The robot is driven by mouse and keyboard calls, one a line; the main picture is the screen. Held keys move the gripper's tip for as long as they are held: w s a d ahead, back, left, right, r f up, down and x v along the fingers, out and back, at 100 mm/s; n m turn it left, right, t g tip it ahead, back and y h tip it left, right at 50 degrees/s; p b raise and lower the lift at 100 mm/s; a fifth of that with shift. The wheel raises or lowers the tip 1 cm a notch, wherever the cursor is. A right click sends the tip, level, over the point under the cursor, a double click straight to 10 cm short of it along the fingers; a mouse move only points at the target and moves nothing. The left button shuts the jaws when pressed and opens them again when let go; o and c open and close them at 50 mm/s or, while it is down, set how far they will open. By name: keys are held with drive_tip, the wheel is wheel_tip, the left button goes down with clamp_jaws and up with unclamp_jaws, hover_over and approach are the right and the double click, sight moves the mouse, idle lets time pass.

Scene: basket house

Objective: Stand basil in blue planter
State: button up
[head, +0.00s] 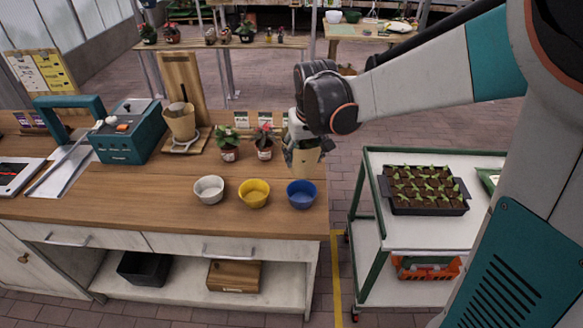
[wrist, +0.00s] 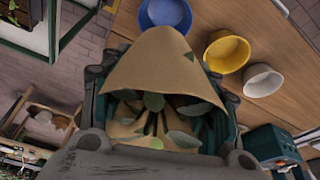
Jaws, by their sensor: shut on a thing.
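The basil (wrist: 157,120) shows as green leaves in a tan paper wrap (wrist: 165,62) in the wrist view. My gripper (head: 304,148) is shut around it. In the head view the wrap (head: 305,163) hangs below the fingers, roughly upright, and its lower end is just above and behind the blue planter's far rim. The blue planter (head: 301,195) is a round bowl near the table's right front corner and looks empty. It also shows at the top of the wrist view (wrist: 166,12), partly covered by the wrap. Contact between the two cannot be told.
A yellow planter (head: 254,194) and a white planter (head: 209,190) stand left of the blue one. Two potted plants (head: 229,152) (head: 264,151) with cards stand behind. A cart with a seedling tray (head: 428,208) stands right, across a gap.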

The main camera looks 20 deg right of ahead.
wheel_tip(320, 180, down, 12)
drive_tip(key=b, duration=0.3)
drive_tip(key=shift+r, duration=0.15)
drive_tip(key=shift+s+f+b, duration=0.3)
drive_tip(key=shift+f+b, duration=0.25)
drive_tip(key=shift+b, duration=0.05)
drive_tip(key=o, duration=1.2)
drive_tip(key=shift+w+f, duration=0.2)
drive_tip(key=shift+w, duration=0.05)
drive_tip(key=shift+o, duration=0.2)
drive_tip(key=shift+r, duration=0.1)
drive_tip(key=shift+r, duration=0.1)
